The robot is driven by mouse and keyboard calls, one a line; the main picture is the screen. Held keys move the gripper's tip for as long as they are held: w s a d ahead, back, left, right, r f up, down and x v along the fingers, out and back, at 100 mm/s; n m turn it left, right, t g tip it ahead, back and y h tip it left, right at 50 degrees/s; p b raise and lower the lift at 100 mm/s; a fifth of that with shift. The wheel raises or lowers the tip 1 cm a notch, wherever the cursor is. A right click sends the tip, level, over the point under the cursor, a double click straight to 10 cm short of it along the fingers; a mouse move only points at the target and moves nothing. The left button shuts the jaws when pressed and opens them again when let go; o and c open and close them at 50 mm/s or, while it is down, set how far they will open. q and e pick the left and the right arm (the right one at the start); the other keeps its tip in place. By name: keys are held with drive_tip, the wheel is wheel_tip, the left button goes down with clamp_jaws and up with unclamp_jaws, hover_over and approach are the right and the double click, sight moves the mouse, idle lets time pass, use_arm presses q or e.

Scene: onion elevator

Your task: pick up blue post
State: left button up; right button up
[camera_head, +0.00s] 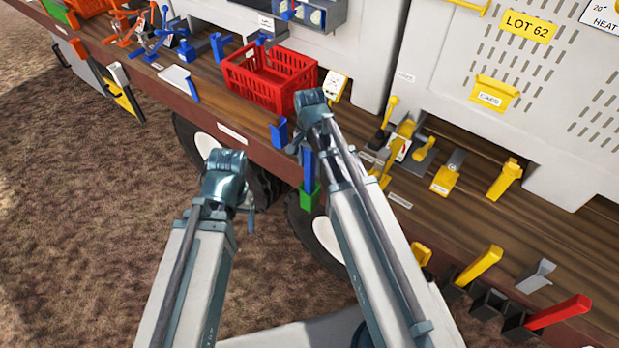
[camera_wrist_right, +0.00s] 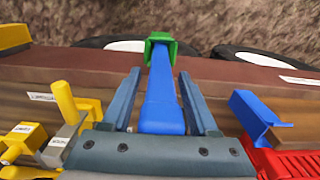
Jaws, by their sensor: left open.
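The blue post (camera_head: 308,168) stands in a green socket (camera_head: 309,196) at the front edge of the wooden deck. In the right wrist view the post (camera_wrist_right: 161,95) runs between the two fingers of my right gripper (camera_wrist_right: 158,85), with the green socket (camera_wrist_right: 160,42) beyond the fingertips. The fingers are apart, and a gap shows on each side of the post. In the head view my right gripper (camera_head: 309,128) is at the post's upper part and partly hides it. My left gripper (camera_head: 243,205) is open and empty, out in front of the deck, left of the post.
A red crate (camera_head: 268,78) and a blue bracket (camera_head: 279,133) are close behind and left of the post. Yellow levers (camera_head: 400,140) stand to its right. A wheel (camera_head: 325,235) is below the deck edge. Bare ground lies at the left.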

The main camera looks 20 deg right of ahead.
clamp_jaws()
idle(1.2)
